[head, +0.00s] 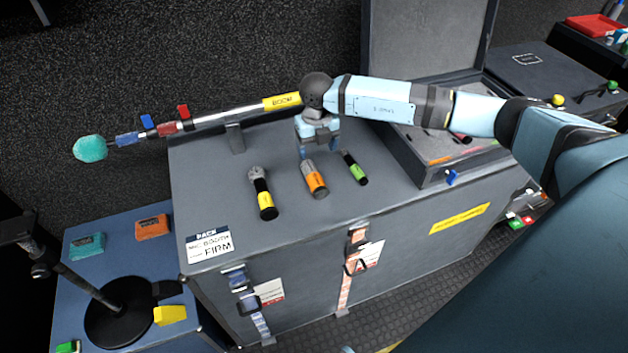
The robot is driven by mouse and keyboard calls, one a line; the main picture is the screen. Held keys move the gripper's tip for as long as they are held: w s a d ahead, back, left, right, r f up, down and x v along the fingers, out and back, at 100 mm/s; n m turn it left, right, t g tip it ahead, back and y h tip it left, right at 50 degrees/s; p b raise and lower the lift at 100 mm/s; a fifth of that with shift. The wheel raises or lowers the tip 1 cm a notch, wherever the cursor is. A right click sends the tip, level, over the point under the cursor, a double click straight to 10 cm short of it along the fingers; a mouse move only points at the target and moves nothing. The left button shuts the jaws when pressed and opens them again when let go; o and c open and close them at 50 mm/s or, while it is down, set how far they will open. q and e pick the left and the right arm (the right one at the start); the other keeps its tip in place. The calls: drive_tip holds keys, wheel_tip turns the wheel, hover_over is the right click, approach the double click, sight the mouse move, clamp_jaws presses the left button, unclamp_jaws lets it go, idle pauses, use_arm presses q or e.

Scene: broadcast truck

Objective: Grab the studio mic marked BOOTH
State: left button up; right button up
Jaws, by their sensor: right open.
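Three microphones lie on the grey case top (225,215): one with a yellow band and silver head (262,193), one with an orange band (314,180), and one with a green band (354,168). The band markings are too small to read, so I cannot tell which says BOOTH. My right gripper (319,152) is open and empty, pointing down just behind the orange-banded microphone, close to its far end. I cannot tell whether it touches it. My left gripper is not in view.
A boom pole (235,116) marked BOOM rests on a stand at the back of the case. A card (209,246) reading PACK, MIC BOOTH, FIRM is at the front left corner. An open case (432,175) stands on the right. The case top's front is clear.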

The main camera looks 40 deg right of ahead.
sight(314, 174)
wheel_tip(314, 174, down, 6)
drive_tip(key=shift+a+f, duration=0.1)
drive_tip(key=shift+w+a+f, duration=0.1)
drive_tip(key=shift+f, duration=1.3)
drive_tip(key=shift+w+a+f, duration=0.1)
drive_tip(key=shift+f, duration=1.3)
drive_tip(key=c, duration=1.2)
drive_tip(key=shift+r, duration=0.1)
